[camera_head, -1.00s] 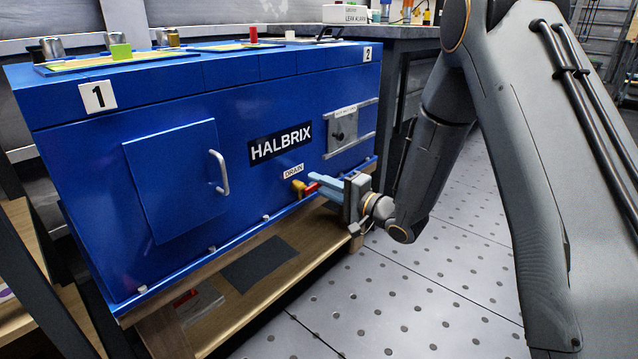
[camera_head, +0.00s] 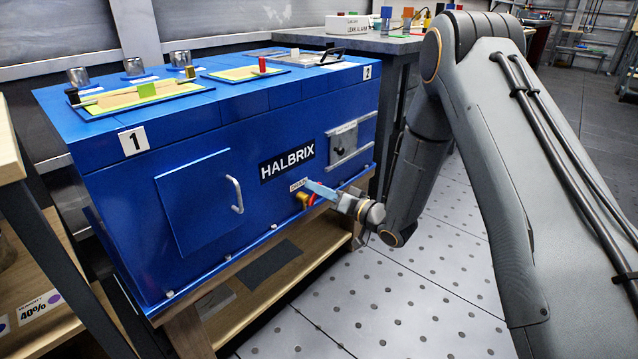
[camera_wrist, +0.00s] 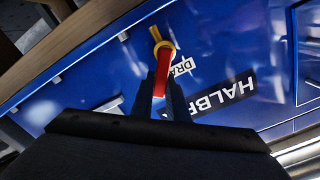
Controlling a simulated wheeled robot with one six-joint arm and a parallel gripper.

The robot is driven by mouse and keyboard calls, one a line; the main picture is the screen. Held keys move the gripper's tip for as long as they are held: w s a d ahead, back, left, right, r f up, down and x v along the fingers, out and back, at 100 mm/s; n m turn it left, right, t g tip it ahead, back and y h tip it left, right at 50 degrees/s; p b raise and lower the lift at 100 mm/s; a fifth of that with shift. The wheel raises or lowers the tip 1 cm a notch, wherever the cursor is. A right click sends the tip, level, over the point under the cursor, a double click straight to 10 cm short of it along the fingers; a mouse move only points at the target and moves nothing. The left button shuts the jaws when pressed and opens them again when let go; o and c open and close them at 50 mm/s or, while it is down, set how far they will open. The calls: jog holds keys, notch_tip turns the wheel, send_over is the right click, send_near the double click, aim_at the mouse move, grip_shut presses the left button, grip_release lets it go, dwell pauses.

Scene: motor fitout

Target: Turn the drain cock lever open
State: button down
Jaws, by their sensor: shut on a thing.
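The drain cock is on the front of the blue HALBRIX housing (camera_head: 215,145), low down beside the DRAIN label. Its yellow body (camera_head: 301,194) shows just left of my fingertips, and also at the top of the wrist view (camera_wrist: 160,44). The red lever (camera_wrist: 165,66) runs from the yellow body down between my two fingers in the wrist view. In the head view only a small red part (camera_head: 311,199) shows by the fingers. My gripper (camera_head: 314,188) is shut on the lever and reaches it from the right. My fingers hide part of the lever.
A hatch with a silver handle (camera_head: 236,195) is left of the cock, and a small grey panel (camera_head: 343,143) is above right. The wooden bench edge (camera_head: 275,245) runs below. The perforated floor (camera_head: 400,290) in front is clear.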

jog(key=n, duration=0.1)
jog(key=n+p, duration=0.1)
jog(key=s+r+n+p, duration=0.1)
jog(key=shift+a+n, duration=0.3)
jog(key=shift+a, duration=0.05)
jog(key=shift+s+a+n+p, duration=0.3)
jog(key=shift+n+p, duration=0.35)
jog(key=shift+n, duration=0.25)
jog(key=shift+s+a+n+p, duration=0.15)
jog(key=shift+s+n+p, duration=0.1)
jog(key=shift+n+p, duration=0.5)
jog(key=shift+f+n, duration=0.1)
jog(key=shift+n, duration=0.15)
jog(key=c, duration=1.7)
grip_release()
jog(key=shift+s, duration=0.1)
jog(key=p+v, duration=0.1)
jog(key=v, duration=0.6)
jog(key=shift+s+d, duration=0.2)
jog(key=shift+d, duration=0.1)
